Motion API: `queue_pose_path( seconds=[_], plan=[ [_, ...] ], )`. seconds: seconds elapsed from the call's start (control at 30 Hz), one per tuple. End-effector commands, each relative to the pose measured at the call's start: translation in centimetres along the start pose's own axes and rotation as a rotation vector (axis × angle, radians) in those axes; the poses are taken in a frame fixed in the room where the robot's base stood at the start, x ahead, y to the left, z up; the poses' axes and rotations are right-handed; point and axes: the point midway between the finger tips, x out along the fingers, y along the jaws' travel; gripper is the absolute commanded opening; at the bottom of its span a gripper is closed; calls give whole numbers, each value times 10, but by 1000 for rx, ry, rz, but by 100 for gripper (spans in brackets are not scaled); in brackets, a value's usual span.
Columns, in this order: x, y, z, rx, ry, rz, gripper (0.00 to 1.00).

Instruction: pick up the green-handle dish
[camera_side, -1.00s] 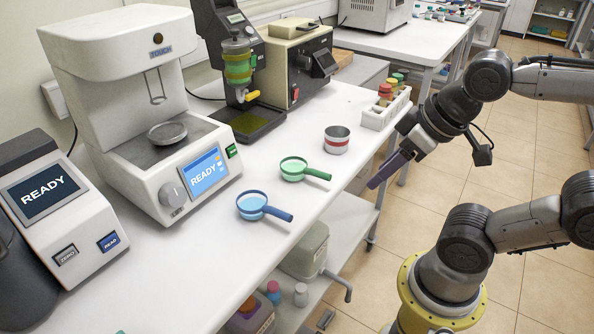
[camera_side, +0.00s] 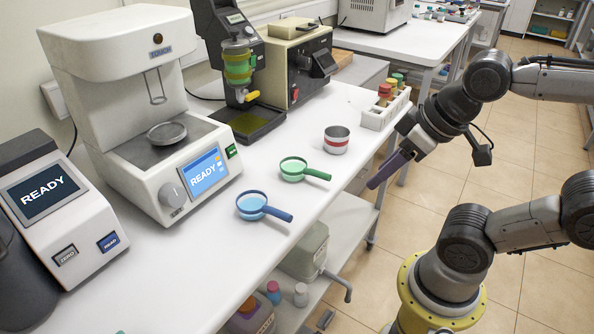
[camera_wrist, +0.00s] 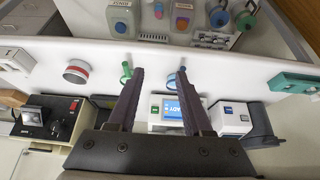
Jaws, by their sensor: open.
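The green-handle dish (camera_side: 293,168) lies on the white bench, its green handle pointing right toward the bench's front edge. In the wrist view the green dish (camera_wrist: 126,70) shows just left of the left finger, partly hidden by it. The blue-handle dish (camera_side: 252,204) lies nearer the side camera. It also shows in the wrist view (camera_wrist: 182,72), partly behind the right finger. My gripper (camera_side: 372,187) is off the bench's front edge, to the right of the green dish and apart from it. In the wrist view my gripper (camera_wrist: 160,72) is open and empty.
A metal cup with a red band (camera_side: 336,140) stands behind the green dish. A white rack (camera_side: 386,108) with several coloured-cap bottles is farther back. Instruments with screens (camera_side: 205,170) line the wall side. A lower shelf (camera_side: 345,225) holds containers. The bench around the dishes is clear.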

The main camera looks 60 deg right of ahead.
Motion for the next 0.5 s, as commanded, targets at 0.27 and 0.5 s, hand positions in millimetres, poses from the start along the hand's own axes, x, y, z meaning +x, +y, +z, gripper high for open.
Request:
queue_pose_path(
  seconds=[0.27, 0.5],
  plan=[
    [0, 0, 0, 0, 0, 0, 57],
    [-4, 4, -21, -38, 53, 20, 57]
  ],
)
